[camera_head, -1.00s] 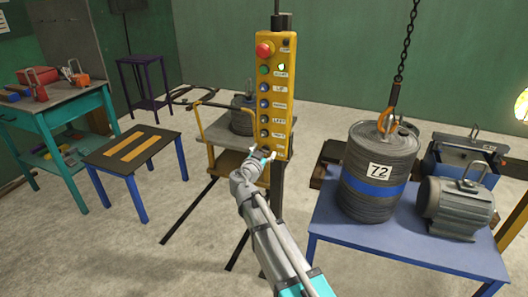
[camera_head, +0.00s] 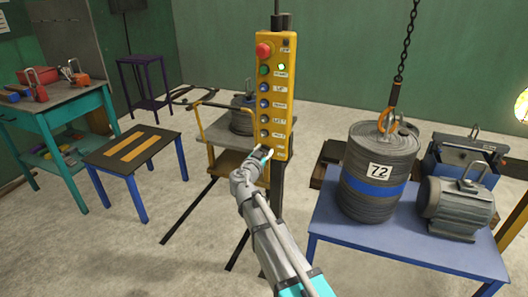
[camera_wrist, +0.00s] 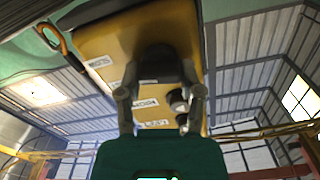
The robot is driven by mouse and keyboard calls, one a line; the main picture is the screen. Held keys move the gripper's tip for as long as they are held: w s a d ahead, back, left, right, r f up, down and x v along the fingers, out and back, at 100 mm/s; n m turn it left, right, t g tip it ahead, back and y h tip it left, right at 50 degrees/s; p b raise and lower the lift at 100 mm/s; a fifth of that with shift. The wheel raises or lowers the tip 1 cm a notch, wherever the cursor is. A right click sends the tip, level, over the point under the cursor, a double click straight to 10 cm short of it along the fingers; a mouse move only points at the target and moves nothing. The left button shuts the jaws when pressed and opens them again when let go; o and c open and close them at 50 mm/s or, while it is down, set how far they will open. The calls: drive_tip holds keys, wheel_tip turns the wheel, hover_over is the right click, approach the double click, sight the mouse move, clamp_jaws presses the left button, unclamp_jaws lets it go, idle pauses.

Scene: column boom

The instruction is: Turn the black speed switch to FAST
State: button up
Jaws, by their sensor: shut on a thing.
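The yellow control box (camera_head: 274,95) hangs upright in the middle of the head view, with a red button on top and a column of green and blue buttons below. My gripper (camera_head: 264,152) is at its lower end and hides the switch there. In the wrist view the box (camera_wrist: 110,40) fills the upper middle. The black speed switch (camera_wrist: 162,65) sits between the fingers of my gripper (camera_wrist: 160,95), which is shut on it. White labels show near it, but I cannot read the switch's position with certainty.
A blue table (camera_head: 330,240) at right bears a large grey drum marked 72 (camera_head: 378,180) under a chain hook, and a grey motor (camera_head: 458,205). A low black table (camera_head: 125,150) and a teal workbench (camera_head: 75,112) stand at left.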

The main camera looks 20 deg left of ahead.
drive_tip(key=n, duration=0.5)
drive_tip(key=shift+a+n, duration=0.15)
drive_tip(key=shift+n, duration=0.15)
drive_tip(key=n, duration=0.6)
drive_tip(key=shift+a, duration=0.15)
idle(0.4)
drive_tip(key=o, duration=1.1)
drive_tip(key=shift+o, duration=0.2)
drive_tip(key=shift+f, duration=0.1)
